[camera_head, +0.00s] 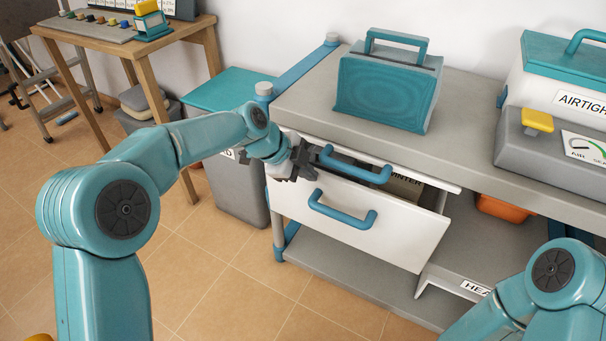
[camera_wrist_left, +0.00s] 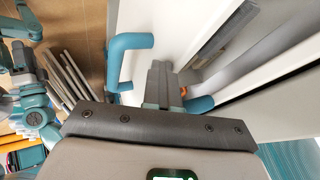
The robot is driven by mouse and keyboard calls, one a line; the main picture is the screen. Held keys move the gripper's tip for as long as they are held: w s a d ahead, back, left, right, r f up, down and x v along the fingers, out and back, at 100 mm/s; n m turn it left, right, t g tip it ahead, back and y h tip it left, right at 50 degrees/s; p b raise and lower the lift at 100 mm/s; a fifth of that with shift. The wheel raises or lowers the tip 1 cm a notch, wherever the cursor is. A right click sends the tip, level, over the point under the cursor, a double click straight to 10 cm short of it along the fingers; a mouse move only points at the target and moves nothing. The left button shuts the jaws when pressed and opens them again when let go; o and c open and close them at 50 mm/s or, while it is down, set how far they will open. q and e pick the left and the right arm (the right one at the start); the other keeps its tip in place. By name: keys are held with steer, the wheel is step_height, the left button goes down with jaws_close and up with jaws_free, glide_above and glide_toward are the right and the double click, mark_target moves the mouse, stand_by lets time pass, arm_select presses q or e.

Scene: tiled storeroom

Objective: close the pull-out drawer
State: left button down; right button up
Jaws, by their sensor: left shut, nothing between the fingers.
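The pull-out drawer (camera_head: 370,228) is white with a blue bar handle (camera_head: 342,211). It stands out from the grey bench, and its open top shows part of a dark interior with a label reading "WINTER". A second blue handle (camera_head: 355,166) sits above it on a white front. My left gripper (camera_head: 299,162) is shut and empty, at the left end of the drawer's top edge, close to the upper handle. In the left wrist view its fingers (camera_wrist_left: 160,84) point between two blue handles; contact cannot be told.
A teal case (camera_head: 388,92) stands on the grey bench top (camera_head: 300,100). A grey bin with a teal lid (camera_head: 228,89) stands left of the bench. An orange container (camera_head: 503,209) is under the top.

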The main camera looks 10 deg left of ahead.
arm_select(q)
steer(key=shift+w+d, duration=0.1)
steer(key=shift+w, duration=0.4)
steer(key=shift+s, duration=0.1)
